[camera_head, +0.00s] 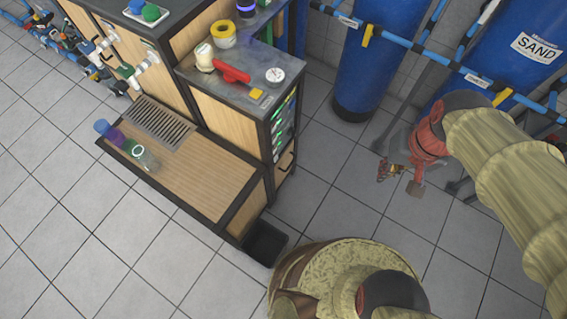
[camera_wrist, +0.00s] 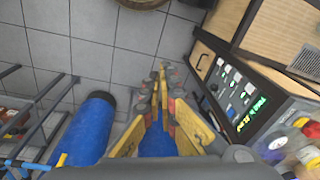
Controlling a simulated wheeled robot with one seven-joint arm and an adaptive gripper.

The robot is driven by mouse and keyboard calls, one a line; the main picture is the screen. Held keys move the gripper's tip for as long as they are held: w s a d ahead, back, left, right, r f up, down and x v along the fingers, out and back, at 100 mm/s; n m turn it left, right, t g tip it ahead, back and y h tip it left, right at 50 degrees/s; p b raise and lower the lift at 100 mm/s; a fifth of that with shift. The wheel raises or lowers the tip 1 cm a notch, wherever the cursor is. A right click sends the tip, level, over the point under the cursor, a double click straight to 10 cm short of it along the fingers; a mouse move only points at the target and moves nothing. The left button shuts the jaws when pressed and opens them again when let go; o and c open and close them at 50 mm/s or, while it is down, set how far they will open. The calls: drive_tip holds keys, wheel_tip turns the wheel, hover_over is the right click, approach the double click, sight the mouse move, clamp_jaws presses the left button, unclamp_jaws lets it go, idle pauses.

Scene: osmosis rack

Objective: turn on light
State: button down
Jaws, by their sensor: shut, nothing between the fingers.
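I cannot tell which switch is for the light. My gripper (camera_wrist: 160,78) has yellow and grey fingers, is shut and empty, and points past the panel's left side, apart from it. In the head view, my gripper (camera_head: 388,172) is right of the rack, above the floor, in front of the blue tanks.
Blue tanks (camera_head: 375,60) and blue pipes (camera_head: 420,48) stand behind my arm. The rack top (camera_head: 232,98) holds a red tool (camera_head: 230,73), a yellow tape roll (camera_head: 223,34) and a round gauge (camera_head: 275,75). Tiled floor (camera_head: 325,165) is clear between rack and arm.

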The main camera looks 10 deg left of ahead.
sight(276, 158)
drive_tip(key=w+a+f+m+g+y+p, duration=0.1)
drive_tip(key=a+f+m+g+y, duration=0.2)
drive_tip(key=a+f, duration=0.45)
drive_tip(key=a+f+m+y+p, duration=0.15)
drive_tip(key=a+f+m, duration=0.35)
drive_tip(key=f, duration=0.6)
drive_tip(key=w+a+f+m+g+y, duration=0.15)
drive_tip(key=a+f+m+y, duration=0.25)
drive_tip(key=a+f, duration=0.4)
wheel_tip(276, 158, down, 10)
drive_tip(key=w+m+t, duration=0.2)
drive_tip(key=m+t, duration=0.1)
drive_tip(key=m, duration=0.3)
drive_tip(key=w+d+f+m+t, duration=0.1)
drive_tip(key=w, duration=0.3)
drive_tip(key=w+d+f+m+t+h, duration=0.1)
drive_tip(key=w+m+t, duration=0.1)
drive_tip(key=w, duration=0.2)
drive_tip(key=shift+w+d+f+m+p, duration=0.15)
drive_tip(key=shift+d+f+m+p, duration=0.1)
drive_tip(key=shift+f+m+p, duration=0.1)
drive_tip(key=a+r+b+x, duration=0.1)
drive_tip(key=b+x, duration=0.3)
drive_tip(key=x, duration=0.9)
drive_tip(key=shift+w+a+r+b, duration=0.3)
drive_tip(key=shift+w+a+r, duration=0.05)
